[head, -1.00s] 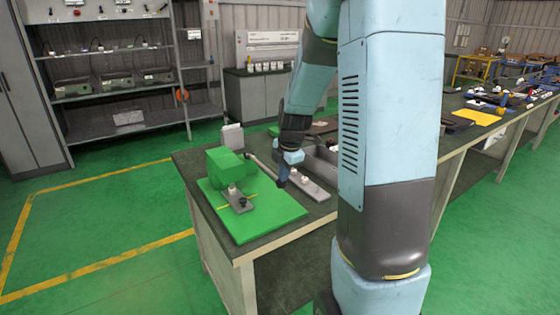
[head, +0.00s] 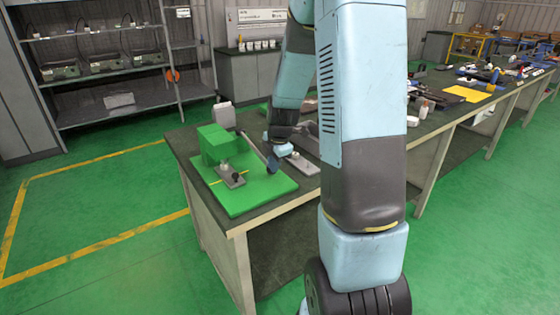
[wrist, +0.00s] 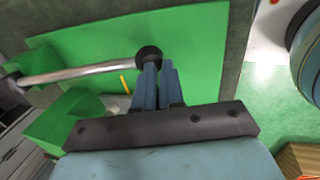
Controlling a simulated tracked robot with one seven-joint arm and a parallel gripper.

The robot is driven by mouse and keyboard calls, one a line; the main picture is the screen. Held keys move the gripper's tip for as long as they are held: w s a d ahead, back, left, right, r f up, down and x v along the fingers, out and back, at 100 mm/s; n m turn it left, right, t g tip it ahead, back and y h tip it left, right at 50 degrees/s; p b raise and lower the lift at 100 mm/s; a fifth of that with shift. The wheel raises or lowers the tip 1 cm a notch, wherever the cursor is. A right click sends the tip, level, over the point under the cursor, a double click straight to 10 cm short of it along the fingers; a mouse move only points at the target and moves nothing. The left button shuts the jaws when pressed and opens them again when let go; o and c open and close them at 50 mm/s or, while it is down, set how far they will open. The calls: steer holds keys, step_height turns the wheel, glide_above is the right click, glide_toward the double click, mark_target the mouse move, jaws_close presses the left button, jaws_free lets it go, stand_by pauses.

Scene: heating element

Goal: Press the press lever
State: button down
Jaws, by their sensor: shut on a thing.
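The press lever shows in the wrist view as a shiny metal rod (wrist: 80,72) with a round black knob. It also shows in the head view (head: 253,146), slanting down to the right from beside a green block. My gripper (wrist: 158,66) has its two blue fingers close together, with the tips at the knob; it is shut on the lever's knob end. In the head view my gripper (head: 272,165) is low over the right side of the green plate, and my arm hides part of the bench behind it.
The green plate (head: 260,195) lies on the dark bench (head: 185,140) with the green block (head: 215,145) on it. A grey bracket (head: 229,177) sits near the block. Tools and a yellow sheet (head: 467,94) lie farther right. Open green floor is at the left.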

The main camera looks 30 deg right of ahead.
steer(key=shift+s+d+f, duration=0.1)
steer(key=shift+s+f, duration=0.3)
steer(key=shift+f, duration=0.2)
steer(key=shift+d+r, duration=0.1)
steer(key=shift+r, duration=0.55)
steer(key=s+r, duration=0.6)
steer(key=r, duration=0.5)
steer(key=shift+s+d+r, duration=0.3)
steer(key=shift+d, duration=0.05)
steer(key=s+a+r+m+t, duration=0.1)
steer(key=s+a+r+m, duration=0.3)
steer(key=s+m, duration=0.5)
steer(key=s+a+r+m+t, duration=0.1)
steer(key=s+a+r+m, duration=0.4)
steer(key=s+r+m, duration=0.3)
steer(key=shift+s+a+m+t, duration=0.25)
steer(key=shift+s+m, duration=0.4)
steer(key=shift+m, duration=0.85)
steer(key=shift+d, duration=0.1)
